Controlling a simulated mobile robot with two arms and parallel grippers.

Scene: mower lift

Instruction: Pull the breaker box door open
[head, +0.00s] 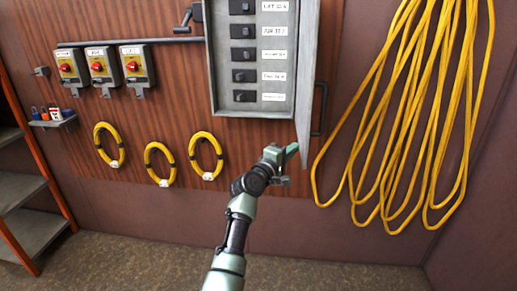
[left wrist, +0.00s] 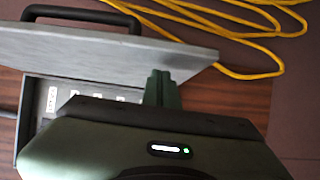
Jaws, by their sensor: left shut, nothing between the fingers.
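The grey breaker box (head: 211,75) is on the wood panel, its switches and labels showing. Its door (head: 309,70) stands swung out at the right, seen nearly edge-on. The door's dark handle (head: 321,108) is on its outer face; the left wrist view shows the door (left wrist: 100,50) and handle (left wrist: 85,14) too. My left gripper (head: 291,152) is at the door's lower end, its fingers (left wrist: 160,88) shut and empty on the door's inner side. I cannot tell whether they touch it. My right gripper is not in view.
Yellow cable loops (head: 400,110) hang right of the door. Three yellow rings (head: 161,163) and three red-knobbed switch boxes (head: 103,67) are on the panel at left. A small shelf (head: 52,120) and a rack (head: 30,190) stand farther left. The floor (head: 130,240) in front is clear.

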